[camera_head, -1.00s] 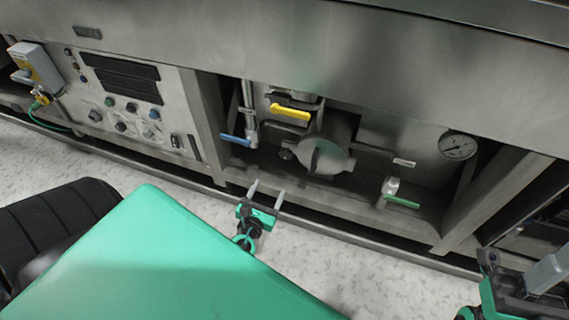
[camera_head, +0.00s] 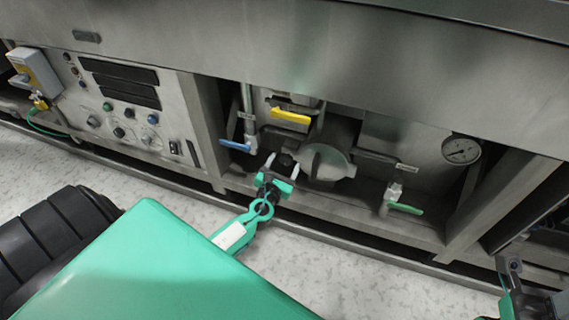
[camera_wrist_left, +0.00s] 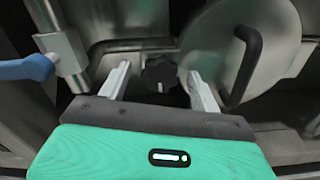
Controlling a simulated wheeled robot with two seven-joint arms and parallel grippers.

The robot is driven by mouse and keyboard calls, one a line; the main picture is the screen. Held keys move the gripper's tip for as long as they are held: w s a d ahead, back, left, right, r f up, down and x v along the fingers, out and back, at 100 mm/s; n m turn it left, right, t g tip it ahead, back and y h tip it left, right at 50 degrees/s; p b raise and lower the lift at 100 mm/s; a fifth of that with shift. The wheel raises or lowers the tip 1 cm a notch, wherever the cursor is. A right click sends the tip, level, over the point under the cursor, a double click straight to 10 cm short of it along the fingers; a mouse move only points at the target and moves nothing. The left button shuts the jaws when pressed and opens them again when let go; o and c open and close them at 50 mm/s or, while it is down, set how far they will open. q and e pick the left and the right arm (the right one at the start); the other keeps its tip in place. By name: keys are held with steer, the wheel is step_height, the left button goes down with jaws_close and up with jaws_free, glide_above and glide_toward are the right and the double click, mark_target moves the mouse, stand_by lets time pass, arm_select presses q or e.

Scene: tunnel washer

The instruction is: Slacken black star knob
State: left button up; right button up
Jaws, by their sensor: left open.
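The black star knob (camera_wrist_left: 160,74) shows in the left wrist view, ahead of and between the two fingers, beside the round metal cover. In the head view the knob (camera_head: 285,160) is small and dark, just left of that cover. My left gripper (camera_head: 282,163) is open, with its two light fingers pointing at the knob. In the left wrist view the left gripper (camera_wrist_left: 158,82) shows nothing between its fingertips but the knob beyond; I cannot tell whether they touch it. My right arm shows only in part at the lower right corner of the head view; its fingers are not clear.
The round metal cover (camera_wrist_left: 245,55) with its dark curved handle stands right of the knob. A blue lever (camera_wrist_left: 28,67) on a pipe is to the left. A yellow handle (camera_head: 290,116), a green lever (camera_head: 405,208) and a gauge (camera_head: 461,149) are in the same bay.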

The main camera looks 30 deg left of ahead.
arm_select(q)
steer(key=shift+w+a, duration=0.1)
steer(key=shift+w, duration=0.25)
steer(key=shift+c, duration=0.2)
steer(key=c, duration=0.9)
